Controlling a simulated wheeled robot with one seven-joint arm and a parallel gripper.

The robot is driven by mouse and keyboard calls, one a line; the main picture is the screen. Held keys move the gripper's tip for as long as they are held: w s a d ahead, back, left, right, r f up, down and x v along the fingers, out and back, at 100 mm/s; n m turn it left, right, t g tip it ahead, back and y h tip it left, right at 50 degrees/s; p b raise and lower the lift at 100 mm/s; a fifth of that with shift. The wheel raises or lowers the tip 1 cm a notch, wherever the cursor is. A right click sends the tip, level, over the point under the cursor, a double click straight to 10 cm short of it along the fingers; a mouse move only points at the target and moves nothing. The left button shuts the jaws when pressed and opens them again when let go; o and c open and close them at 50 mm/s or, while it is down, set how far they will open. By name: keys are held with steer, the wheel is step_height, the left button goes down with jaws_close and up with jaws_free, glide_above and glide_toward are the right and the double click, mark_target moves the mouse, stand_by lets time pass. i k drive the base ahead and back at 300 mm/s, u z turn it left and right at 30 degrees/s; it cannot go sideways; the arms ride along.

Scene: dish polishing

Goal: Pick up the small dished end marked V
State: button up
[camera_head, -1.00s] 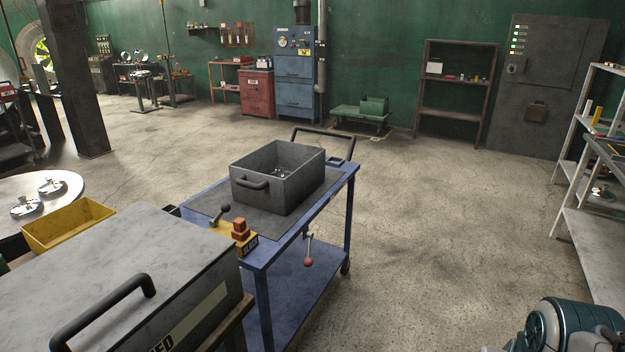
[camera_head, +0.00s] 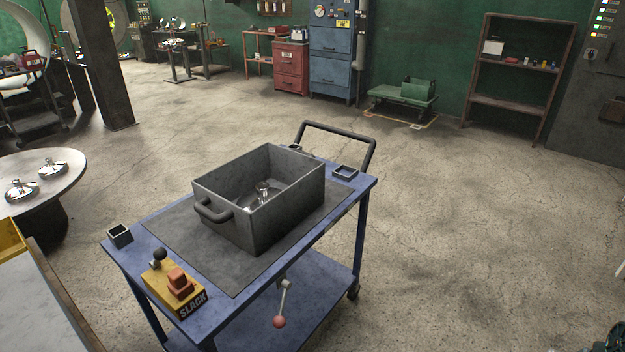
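A shiny metal piece with an upright knob (camera_head: 262,190) lies inside the open grey bin (camera_head: 285,215), its lower part partly hidden by the bin's walls. Two more shiny dished pieces with knobs, a nearer one (camera_head: 22,191) and a farther one (camera_head: 52,168), lie on the round pale table (camera_head: 62,190) at the left. No letter V is readable on any of them, so I cannot tell which piece is marked V. My gripper is not in view.
The bin stands on the dark mat (camera_head: 165,226) of a blue cart (camera_head: 120,262) with a black push handle (camera_head: 340,130). A yellow block marked SLACK (camera_head: 160,288), a small square cup (camera_head: 119,236) and a red-knobbed lever (camera_head: 280,321) are at the cart. Floor (camera_head: 470,230) right of it is clear.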

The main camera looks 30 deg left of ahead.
mark_target(262, 193)
steer(key=u, duration=0.35)
steer(key=i, duration=1.35)
steer(key=u, duration=1.8)
steer(key=i, duration=0.8)
steer(key=u, duration=0.7)
